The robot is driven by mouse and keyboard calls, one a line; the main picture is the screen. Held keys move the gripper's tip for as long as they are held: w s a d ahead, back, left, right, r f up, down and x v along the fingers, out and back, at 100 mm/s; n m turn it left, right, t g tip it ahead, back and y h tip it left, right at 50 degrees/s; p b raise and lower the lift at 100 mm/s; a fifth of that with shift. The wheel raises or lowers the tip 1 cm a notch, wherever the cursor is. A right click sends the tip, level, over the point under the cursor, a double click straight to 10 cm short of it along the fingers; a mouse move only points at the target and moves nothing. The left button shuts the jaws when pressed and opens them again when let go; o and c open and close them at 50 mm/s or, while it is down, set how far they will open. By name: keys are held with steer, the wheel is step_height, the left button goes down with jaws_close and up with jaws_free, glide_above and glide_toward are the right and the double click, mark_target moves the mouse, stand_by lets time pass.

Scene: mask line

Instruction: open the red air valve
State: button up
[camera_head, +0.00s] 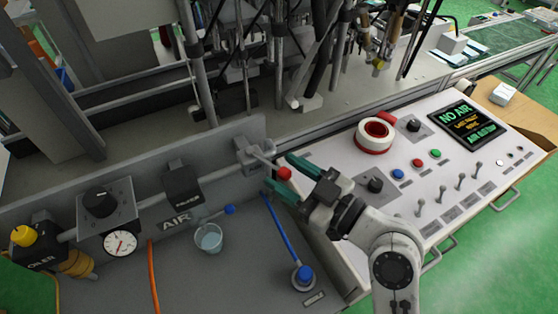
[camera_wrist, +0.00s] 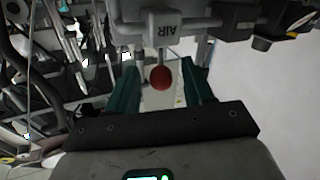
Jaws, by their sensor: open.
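The red air valve's round red knob (camera_head: 284,174) sits on a short lever from the grey valve body (camera_head: 252,152) on the pipe, right of the AIR label. In the wrist view the knob (camera_wrist: 160,77) hangs below a grey block marked AIR, in the middle of the picture. My gripper (camera_head: 279,171) is open, with one teal finger on each side of the knob. In the wrist view my gripper (camera_wrist: 162,82) shows gaps between the knob and both fingers. I cannot tell how deep the knob sits between them.
A white control panel (camera_head: 408,206) with buttons and switches lies right of my gripper; its screen (camera_head: 467,124) reads "NO AIR".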

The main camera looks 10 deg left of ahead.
mark_target(271, 165)
steer(key=shift+x, duration=1.35)
steer(key=shift+c, duration=0.2)
jaws_close()
